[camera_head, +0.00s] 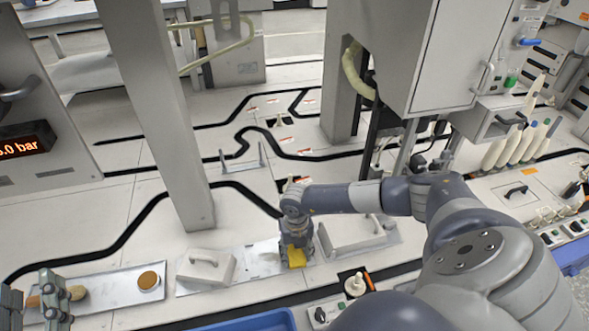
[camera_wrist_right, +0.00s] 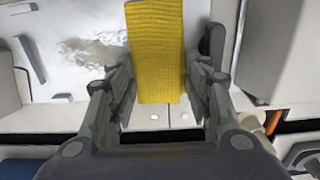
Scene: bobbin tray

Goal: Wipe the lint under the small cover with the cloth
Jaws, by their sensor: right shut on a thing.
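My right gripper (camera_head: 297,250) is shut on a yellow cloth (camera_head: 296,258), over the right end of a flat metal plate (camera_head: 240,283). In the right wrist view the cloth (camera_wrist_right: 157,50) hangs between the fingers (camera_wrist_right: 160,100). A grey lint smear (camera_wrist_right: 95,50) lies on the pale surface just left of the cloth. The small white cover (camera_head: 205,267), with a handle on top, sits at the plate's left part, apart from the gripper. My left gripper (camera_head: 32,300) is at the lower left, its fingers apart, partly cut off by the frame.
A larger pale cover (camera_head: 350,237) with a handle stands right of my right gripper. A second metal plate (camera_head: 115,286) at left carries a round orange-brown piece (camera_head: 149,280). A white knob (camera_head: 355,285) stands in front. A grey post (camera_head: 165,130) rises behind the small cover.

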